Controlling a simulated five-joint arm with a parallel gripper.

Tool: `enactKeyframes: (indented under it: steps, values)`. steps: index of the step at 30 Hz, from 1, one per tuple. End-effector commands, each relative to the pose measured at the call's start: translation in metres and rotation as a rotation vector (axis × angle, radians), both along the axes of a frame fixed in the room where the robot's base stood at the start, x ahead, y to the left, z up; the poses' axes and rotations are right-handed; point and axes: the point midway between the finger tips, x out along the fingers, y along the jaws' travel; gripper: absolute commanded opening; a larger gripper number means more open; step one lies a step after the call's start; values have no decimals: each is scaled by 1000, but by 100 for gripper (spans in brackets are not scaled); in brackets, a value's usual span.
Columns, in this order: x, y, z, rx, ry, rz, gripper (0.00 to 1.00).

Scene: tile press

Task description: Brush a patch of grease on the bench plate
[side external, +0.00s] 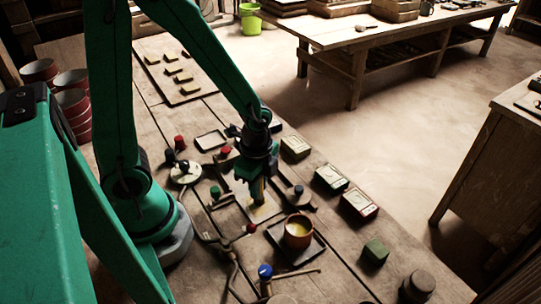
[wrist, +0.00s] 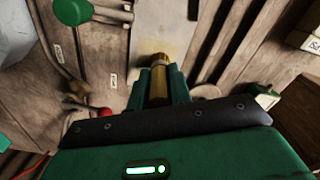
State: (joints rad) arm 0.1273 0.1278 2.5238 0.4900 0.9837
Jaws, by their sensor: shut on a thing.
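My gripper (side external: 257,188) is shut on a brush, pointing down over the bench plate (side external: 246,208). In the wrist view the brush (wrist: 158,76) shows as a brassy, brown-tipped piece between the two green fingers of my gripper (wrist: 159,88). The pale grey plate (wrist: 160,22) lies beyond its tip. A faint yellowish patch of grease (wrist: 172,47) shows on the plate near the brush tip. I cannot tell whether the bristles touch the plate. An orange-brown pot with yellow grease (side external: 298,231) stands to the right of the plate in the side view.
The pot stands on a dark tray (side external: 313,250). Levers with red, green (side external: 215,191) and blue (side external: 265,271) knobs stand around the plate. Several gauge boxes (side external: 331,178) line the bench's right edge. A board with yellowish tiles (side external: 180,80) lies at the back.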

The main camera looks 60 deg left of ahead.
Motion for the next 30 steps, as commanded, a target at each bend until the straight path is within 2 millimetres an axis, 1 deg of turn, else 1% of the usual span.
enactKeyframes:
  steps: [2, 16, 30]
  values:
    - [0, 8, 0, 0, 0, 5, 0]
    - [-1, 33, 0, 0, 0, 2, 0]
    - [0, 3, 0, 0, 0, -4, 0]
